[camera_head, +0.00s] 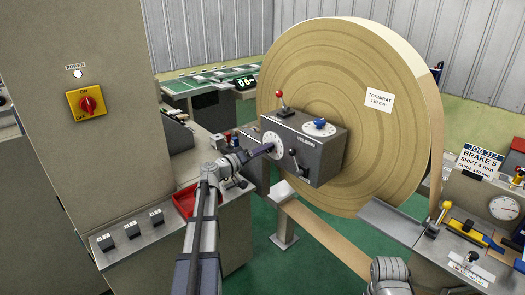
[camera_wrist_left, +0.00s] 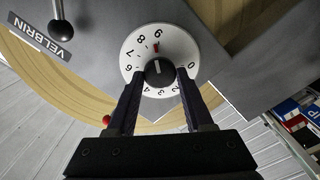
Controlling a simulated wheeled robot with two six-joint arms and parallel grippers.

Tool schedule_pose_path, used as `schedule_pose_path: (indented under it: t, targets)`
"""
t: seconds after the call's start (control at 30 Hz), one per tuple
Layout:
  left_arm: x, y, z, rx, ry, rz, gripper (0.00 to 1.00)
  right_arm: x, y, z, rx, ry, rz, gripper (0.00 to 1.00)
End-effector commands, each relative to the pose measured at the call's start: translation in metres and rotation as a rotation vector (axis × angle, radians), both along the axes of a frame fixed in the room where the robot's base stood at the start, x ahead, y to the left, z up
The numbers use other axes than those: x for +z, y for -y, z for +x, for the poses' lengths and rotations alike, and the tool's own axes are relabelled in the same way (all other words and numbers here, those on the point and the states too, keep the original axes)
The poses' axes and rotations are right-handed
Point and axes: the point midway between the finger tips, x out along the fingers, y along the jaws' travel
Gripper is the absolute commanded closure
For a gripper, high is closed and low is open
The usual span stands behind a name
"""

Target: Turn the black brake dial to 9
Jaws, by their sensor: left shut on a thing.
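The black brake dial (camera_wrist_left: 158,70) sits at the centre of a white numbered plate (camera_wrist_left: 133,77) on the grey box. In the left wrist view a red mark and a pale line on the dial lie towards the 9, at the top of the plate. My left gripper (camera_wrist_left: 157,76) is shut on the dial, one finger on each side, partly covering the low numbers. In the head view my left gripper (camera_head: 268,149) reaches the plate (camera_head: 273,142) from the left and hides the dial there. My right gripper is out of view.
The grey box (camera_head: 325,160) also carries a red-knobbed lever (camera_head: 282,101), a blue knob (camera_head: 319,124) and a black lever (camera_head: 294,157). A large tan roll (camera_head: 340,60) stands behind it. A red tray (camera_head: 186,200) lies left.

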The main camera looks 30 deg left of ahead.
Motion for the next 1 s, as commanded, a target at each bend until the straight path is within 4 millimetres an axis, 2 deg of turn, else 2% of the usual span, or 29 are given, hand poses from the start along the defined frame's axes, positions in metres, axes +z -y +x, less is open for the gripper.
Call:
schedule_pose_path:
  t: [0.4, 0.9, 0.93, 1.0]
  targets:
    - [-0.0004, 0.001, -0.0005, -0.002, 0.047, 0.14, 1.0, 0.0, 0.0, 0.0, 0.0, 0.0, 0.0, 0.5]
    - [-0.0006, 0.0012, -0.0006, -0.002, 0.052, 0.153, 1.0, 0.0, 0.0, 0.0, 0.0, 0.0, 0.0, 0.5]
    - [-0.0006, 0.0012, -0.0006, -0.002, 0.052, 0.153, 0.46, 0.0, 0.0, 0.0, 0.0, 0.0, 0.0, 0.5]
    - [-0.0004, 0.0011, -0.0005, -0.002, 0.052, 0.153, 0.38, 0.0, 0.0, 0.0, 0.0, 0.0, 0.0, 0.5]
